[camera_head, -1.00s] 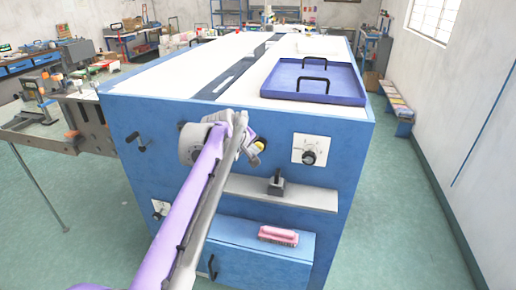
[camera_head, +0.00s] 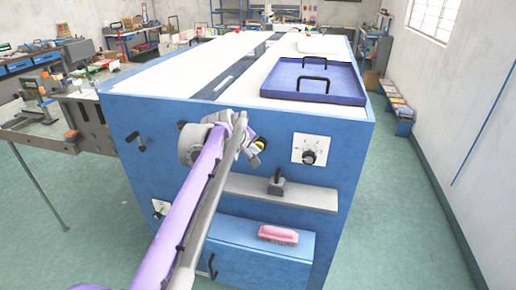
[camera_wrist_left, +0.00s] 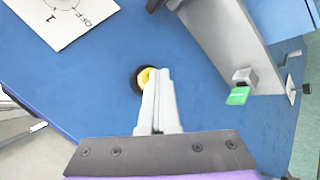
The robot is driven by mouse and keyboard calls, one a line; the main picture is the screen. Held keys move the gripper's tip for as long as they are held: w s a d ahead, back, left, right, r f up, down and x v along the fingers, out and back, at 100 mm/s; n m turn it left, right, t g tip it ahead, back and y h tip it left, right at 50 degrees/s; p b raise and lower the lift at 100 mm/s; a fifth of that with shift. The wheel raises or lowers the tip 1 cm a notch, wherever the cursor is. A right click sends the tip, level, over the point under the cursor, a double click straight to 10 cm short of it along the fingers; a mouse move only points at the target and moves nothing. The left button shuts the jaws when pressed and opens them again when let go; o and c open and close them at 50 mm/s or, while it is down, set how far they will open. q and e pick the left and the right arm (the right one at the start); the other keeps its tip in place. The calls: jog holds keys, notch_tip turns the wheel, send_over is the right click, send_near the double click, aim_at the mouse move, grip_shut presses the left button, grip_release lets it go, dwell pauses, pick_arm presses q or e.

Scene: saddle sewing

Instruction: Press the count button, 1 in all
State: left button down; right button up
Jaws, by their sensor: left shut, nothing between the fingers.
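A round yellow button (camera_wrist_left: 147,77) in a black ring sits on the blue front panel (camera_wrist_left: 90,85) in the left wrist view. I take it for the count button. In the head view its yellow (camera_head: 260,144) shows just right of my left gripper (camera_head: 250,146). In the left wrist view my left gripper (camera_wrist_left: 158,75) is shut and empty, its tips overlapping the button's right side. I cannot tell whether they touch it or whether it is pushed in. My right gripper is not in view.
A dial plate (camera_head: 310,150) is right of the button. Below are a grey shelf (camera_head: 310,197) with a small grey block (camera_head: 277,186), and a pink brush (camera_head: 278,235) on a blue box. A blue tray (camera_head: 345,83) lies on top.

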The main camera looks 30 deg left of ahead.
pick_arm(q)
jog(key=shift+s+d, duration=0.15)
jog(key=shift+s, duration=0.5)
jog(key=shift+s+d, duration=0.2)
jog(key=shift+s, duration=0.6)
jog(key=shift+s+d, duration=0.15)
jog(key=shift+s, duration=0.65)
jog(key=shift+s+d, duration=0.2)
jog(key=shift+s, duration=0.6)
jog(key=s+d+f+m+g, duration=0.1)
jog(key=s+d+f+m, duration=0.5)
jog(key=s+f, duration=0.5)
jog(key=s+d+f+m+g, duration=0.2)
jog(key=s+d+f+m, duration=0.4)
jog(key=s, duration=0.9)
jog(key=d+f, duration=0.3)
jog(key=f, duration=0.2)
jog(key=shift+s+m+g, duration=0.3)
jog(key=shift+s, duration=0.05)
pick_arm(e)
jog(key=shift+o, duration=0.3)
